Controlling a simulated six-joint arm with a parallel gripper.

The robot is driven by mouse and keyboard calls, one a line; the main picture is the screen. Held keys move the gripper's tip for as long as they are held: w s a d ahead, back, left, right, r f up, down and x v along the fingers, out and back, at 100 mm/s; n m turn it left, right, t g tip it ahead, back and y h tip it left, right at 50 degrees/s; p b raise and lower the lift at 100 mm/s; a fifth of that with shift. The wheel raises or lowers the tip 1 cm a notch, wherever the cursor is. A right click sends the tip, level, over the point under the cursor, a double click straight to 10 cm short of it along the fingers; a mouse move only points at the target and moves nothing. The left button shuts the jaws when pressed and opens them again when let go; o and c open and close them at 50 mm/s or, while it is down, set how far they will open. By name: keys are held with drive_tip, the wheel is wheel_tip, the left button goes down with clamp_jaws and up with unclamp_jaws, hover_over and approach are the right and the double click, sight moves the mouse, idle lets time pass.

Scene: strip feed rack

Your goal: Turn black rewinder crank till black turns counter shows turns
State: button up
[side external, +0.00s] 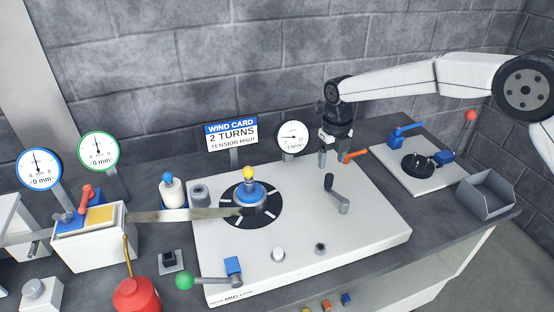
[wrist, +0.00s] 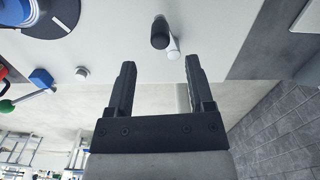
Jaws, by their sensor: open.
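The dark rewinder crank (side external: 337,194) stands on the right half of the white deck, its handle upright. In the wrist view, the crank's dark handle (wrist: 160,32) shows end-on beyond the fingertips, with a pale part beside it. My gripper (side external: 334,152) hangs over the back of the deck, behind and above the crank. Its two fingers are apart and empty in the wrist view (wrist: 160,62). A black disc (side external: 232,215) with a blue hub and yellow knob lies left of the crank. A round white dial (side external: 292,137) stands behind the deck; its reading is too small to tell. I cannot pick out a black turns counter for certain.
The wind card (side external: 231,134) reads 2 TURNS, TENSION HIGH. An orange lever (side external: 355,155) is close to my gripper. A white knob (side external: 278,255) and a green-ended lever (side external: 185,281) are at the deck's front. A grey bin (side external: 487,196) stands right.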

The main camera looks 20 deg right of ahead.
drive_tip(key=shift+d+m, duration=0.15)
drive_tip(key=shift+m, duration=0.15)
clamp_jaws()
drive_tip(key=w+d+r+m+y, duration=0.1)
drive_tip(key=d+m+y, duration=0.2)
drive_tip(key=m, duration=1.1)
drive_tip(key=w+d+r+m+y, duration=0.1)
drive_tip(key=d+m+y, duration=0.3)
drive_tip(key=d+m, duration=0.5)
drive_tip(key=w+m, duration=0.1)
drive_tip(key=m, duration=0.4)
drive_tip(key=shift+w, duration=0.3)
